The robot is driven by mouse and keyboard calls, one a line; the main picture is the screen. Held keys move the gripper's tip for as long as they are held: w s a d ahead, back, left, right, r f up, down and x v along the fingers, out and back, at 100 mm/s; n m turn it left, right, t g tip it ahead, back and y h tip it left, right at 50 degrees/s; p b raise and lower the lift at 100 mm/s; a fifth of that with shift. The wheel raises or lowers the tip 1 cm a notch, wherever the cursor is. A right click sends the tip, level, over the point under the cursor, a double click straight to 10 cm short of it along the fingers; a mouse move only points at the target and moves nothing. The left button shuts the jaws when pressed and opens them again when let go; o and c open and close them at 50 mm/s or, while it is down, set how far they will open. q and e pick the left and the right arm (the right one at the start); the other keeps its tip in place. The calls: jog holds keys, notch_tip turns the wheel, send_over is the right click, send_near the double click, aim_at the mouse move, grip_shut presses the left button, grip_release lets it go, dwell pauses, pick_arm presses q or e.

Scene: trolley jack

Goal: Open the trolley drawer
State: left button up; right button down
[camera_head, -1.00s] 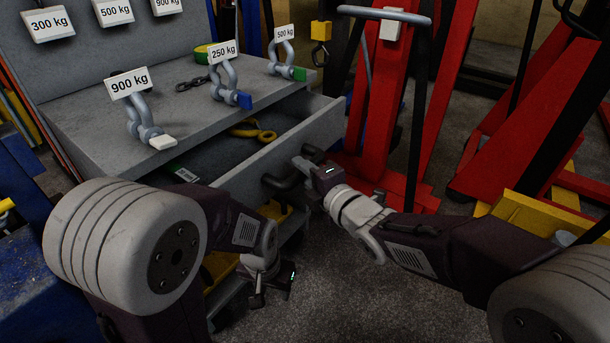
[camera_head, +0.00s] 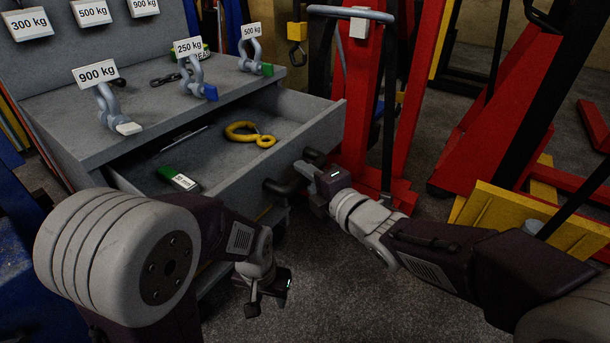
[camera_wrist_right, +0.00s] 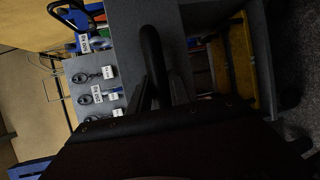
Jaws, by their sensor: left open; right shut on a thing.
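The grey trolley (camera_head: 75,128) stands at the left with its top drawer (camera_head: 297,143) pulled well out. A yellow hook (camera_head: 243,133) and a green-and-white item (camera_head: 178,178) show inside the drawer. My right gripper (camera_head: 306,172) is shut on the dark drawer handle (camera_head: 283,186) at the drawer front. The handle also shows in the right wrist view (camera_wrist_right: 152,55), where my gripper's own body hides much of the picture. My left gripper (camera_head: 268,293) is open and empty, low in front of the trolley and apart from it.
Several labelled shackles, such as the 900 kg one (camera_head: 108,103), stand on the trolley top. A red jack (camera_head: 372,120) stands just right of the drawer. A yellow part (camera_head: 520,222) lies at the right. Grey floor (camera_head: 345,285) in front is clear.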

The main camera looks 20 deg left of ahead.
jog(key=shift+f, duration=0.1)
jog(key=c, duration=1.2)
grip_release()
jog(key=shift+s+d+r, duration=0.15)
jog(key=shift+r, duration=0.05)
jog(key=p+v, duration=0.3)
jog(key=v, duration=0.5)
jog(key=shift+s+d, duration=0.2)
